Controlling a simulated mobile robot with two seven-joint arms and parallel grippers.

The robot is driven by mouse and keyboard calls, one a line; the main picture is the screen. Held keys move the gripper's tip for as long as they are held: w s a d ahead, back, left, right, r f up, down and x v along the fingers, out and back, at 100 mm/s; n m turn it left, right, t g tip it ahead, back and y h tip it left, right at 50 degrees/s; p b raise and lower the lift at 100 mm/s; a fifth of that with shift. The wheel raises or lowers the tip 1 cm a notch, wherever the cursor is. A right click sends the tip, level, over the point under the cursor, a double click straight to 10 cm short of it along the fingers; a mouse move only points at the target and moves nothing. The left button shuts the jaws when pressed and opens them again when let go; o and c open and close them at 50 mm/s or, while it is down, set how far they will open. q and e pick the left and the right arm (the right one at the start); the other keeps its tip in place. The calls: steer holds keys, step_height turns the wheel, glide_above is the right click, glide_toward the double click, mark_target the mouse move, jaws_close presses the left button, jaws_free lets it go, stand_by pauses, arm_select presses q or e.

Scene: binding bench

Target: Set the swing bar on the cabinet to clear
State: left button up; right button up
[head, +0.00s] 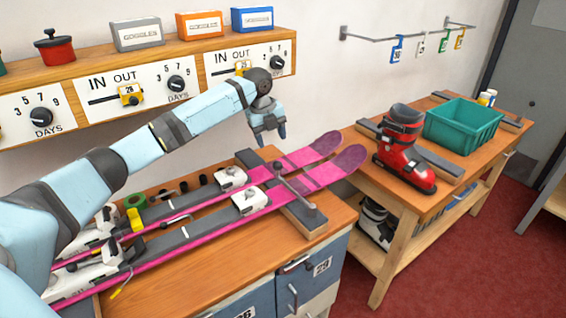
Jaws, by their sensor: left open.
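The cabinet (262,292) has blue fronts numbered 26 and 29 and sits under the near bench. A short dark bar (294,267), which looks like the swing bar, lies nearly level across the top of the 29 front, beside the number label. Its exact setting is too small to read. My left gripper (269,134) is open and empty, pointing down above the back of the bench. It is well above and behind the cabinet, apart from the bar. My right gripper is out of view.
Two pink skis (215,214) lie along the bench. A grey rod with a ball end (309,209) crosses them. A shelf (190,46) with dials and IN/OUT sliders hangs behind. A red boot (405,150) and green crate (463,128) stand on the right table. Red floor is clear at lower right.

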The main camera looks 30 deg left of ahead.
mark_target(277, 162)
arm_select(q)
steer(key=f, duration=0.3)
steer(key=w+f, duration=0.1)
steer(key=f, duration=0.3)
steer(key=d+f, duration=0.1)
steer(key=f, duration=0.3)
steer(key=shift+w+d, duration=0.1)
steer(key=shift+w, duration=0.2)
jaws_close()
